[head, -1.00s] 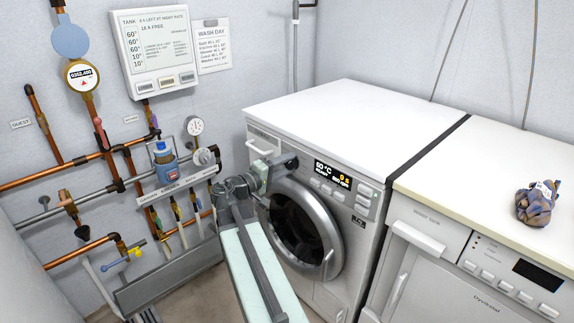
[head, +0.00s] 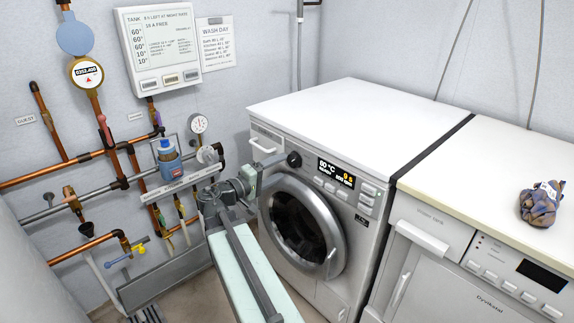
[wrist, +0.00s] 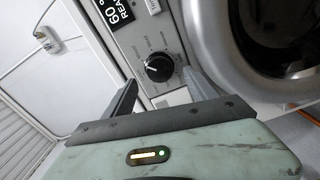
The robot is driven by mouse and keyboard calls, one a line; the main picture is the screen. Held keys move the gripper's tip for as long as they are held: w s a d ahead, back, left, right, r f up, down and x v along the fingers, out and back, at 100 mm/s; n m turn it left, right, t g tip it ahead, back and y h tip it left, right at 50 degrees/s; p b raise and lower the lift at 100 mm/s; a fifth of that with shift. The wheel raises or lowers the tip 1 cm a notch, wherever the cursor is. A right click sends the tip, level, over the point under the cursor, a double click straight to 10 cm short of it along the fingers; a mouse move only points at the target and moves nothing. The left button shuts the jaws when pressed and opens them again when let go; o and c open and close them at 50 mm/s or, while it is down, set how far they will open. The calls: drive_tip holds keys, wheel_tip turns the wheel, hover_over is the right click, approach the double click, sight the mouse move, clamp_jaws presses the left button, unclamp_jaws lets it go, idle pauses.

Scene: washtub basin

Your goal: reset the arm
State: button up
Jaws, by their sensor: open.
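My gripper (head: 268,159) is in front of the left part of the washing machine's control panel in the head view. In the wrist view my gripper (wrist: 159,79) has its two fingers spread apart with nothing held between them. The black dial (wrist: 158,67) of the washing machine shows beyond and between the fingertips, apart from them as far as I can tell. The dial (head: 294,160) also shows just right of the fingers in the head view. My arm reaches up from the bottom middle of the head view.
The washing machine (head: 340,115) stands beside a second appliance (head: 430,250) with a crumpled cloth bundle (head: 541,204) on top. Pipes, a gauge (head: 198,123) and a labelled rail (head: 182,184) are on the wall close left of my arm.

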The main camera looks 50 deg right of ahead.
drive_tip(key=a, duration=0.2)
drive_tip(key=shift+w+a, duration=0.1)
drive_tip(key=shift+a, duration=0.25)
